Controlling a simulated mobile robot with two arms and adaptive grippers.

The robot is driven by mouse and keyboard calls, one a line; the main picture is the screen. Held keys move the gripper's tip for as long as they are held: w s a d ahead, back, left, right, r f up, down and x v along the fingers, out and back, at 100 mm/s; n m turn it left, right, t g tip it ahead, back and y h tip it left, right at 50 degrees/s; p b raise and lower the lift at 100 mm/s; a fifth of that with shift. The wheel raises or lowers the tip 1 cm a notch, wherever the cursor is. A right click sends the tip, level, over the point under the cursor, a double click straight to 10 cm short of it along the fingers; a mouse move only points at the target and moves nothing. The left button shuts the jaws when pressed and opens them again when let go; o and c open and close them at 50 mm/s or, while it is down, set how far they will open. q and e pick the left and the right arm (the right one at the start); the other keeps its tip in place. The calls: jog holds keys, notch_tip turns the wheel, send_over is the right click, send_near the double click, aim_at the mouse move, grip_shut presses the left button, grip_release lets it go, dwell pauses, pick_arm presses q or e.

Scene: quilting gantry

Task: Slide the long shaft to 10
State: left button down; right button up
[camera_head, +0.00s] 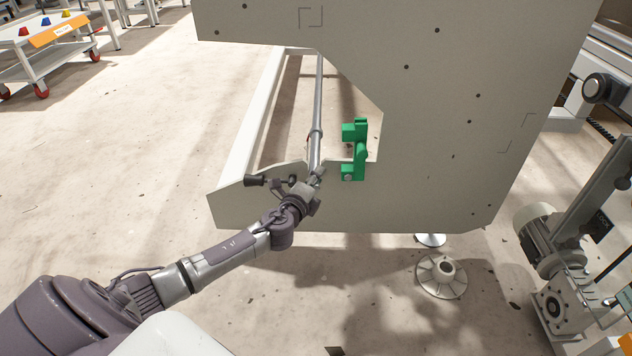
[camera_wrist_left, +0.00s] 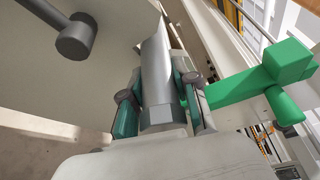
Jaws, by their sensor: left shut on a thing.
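The long shaft (camera_head: 318,105) is a grey metal rod that runs from the far frame down to the notch in the beige side plate. Its near end also shows in the left wrist view (camera_wrist_left: 157,80). My left gripper (camera_head: 316,180) is shut on this near end, with one finger on each side of it, as the left wrist view (camera_wrist_left: 158,105) shows. The fingers and wrist partly hide the shaft end in the head view. I cannot read any scale or number 10. My right gripper is in neither view.
A green bracket (camera_head: 359,150) stands on the plate just right of the shaft. A black-knobbed handle (camera_head: 256,181) sticks out left of my gripper. The big beige plate (camera_head: 430,130) fills the right side. A motor (camera_head: 541,228) stands at far right.

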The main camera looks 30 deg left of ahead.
pick_arm(q)
jog(key=c, duration=0.9)
grip_release()
jog(key=shift+o, duration=0.2)
jog(key=shift+s, duration=0.15)
jog(key=v, duration=1.1)
jog(key=shift+s, duration=0.35)
jog(key=shift+d, duration=0.1)
